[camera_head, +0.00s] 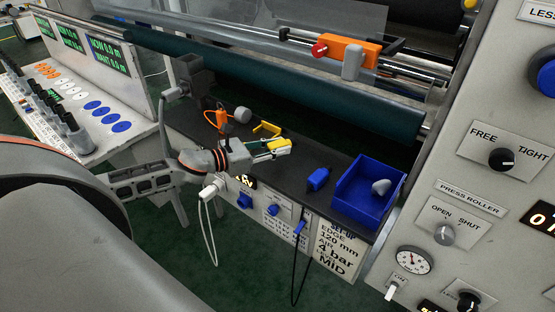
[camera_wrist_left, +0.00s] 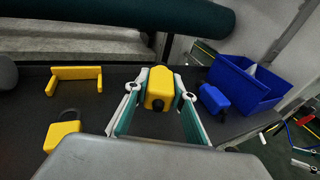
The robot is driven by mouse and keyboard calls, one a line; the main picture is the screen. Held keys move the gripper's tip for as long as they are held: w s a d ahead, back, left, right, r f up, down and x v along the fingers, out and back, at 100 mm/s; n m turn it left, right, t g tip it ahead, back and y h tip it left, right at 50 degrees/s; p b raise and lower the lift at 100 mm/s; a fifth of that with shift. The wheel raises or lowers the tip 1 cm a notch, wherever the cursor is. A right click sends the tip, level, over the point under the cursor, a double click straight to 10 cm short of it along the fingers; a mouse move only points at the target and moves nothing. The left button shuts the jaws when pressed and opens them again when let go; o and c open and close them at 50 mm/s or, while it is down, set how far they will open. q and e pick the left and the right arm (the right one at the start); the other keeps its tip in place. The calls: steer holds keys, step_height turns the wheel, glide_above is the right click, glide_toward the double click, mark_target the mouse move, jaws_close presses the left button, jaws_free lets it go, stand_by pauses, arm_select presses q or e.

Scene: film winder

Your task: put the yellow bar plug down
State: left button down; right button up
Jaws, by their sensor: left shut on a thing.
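The yellow bar plug (camera_wrist_left: 158,88), a yellow block with a dark round end, is between the fingers of my left gripper (camera_wrist_left: 160,102) in the left wrist view. The fingers, lined with teal pads, are shut on its sides. In the head view the left gripper (camera_head: 272,149) reaches over the dark shelf (camera_head: 301,161) with the yellow plug (camera_head: 279,145) at its tips. I cannot tell whether the plug touches the shelf.
A yellow bracket (camera_wrist_left: 76,78) and another yellow piece (camera_wrist_left: 63,134) lie to the left. A blue plug (camera_head: 318,179) lies right of the gripper, beside a blue bin (camera_head: 350,204) holding a grey piece (camera_head: 381,187). A dark green roller (camera_head: 300,93) runs behind the shelf.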

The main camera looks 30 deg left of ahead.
mark_target(278, 164)
arm_select(q)
steer(key=shift+f, duration=2.15)
steer(key=shift+f+b, duration=0.1)
steer(key=shift+b, duration=0.25)
steer(key=shift+f, duration=0.15)
steer(key=c, duration=1.7)
jaws_free()
steer(key=shift+r, duration=0.4)
steer(key=v, duration=1.2)
steer(key=shift+f+b, duration=0.2)
steer(key=shift+b, duration=0.15)
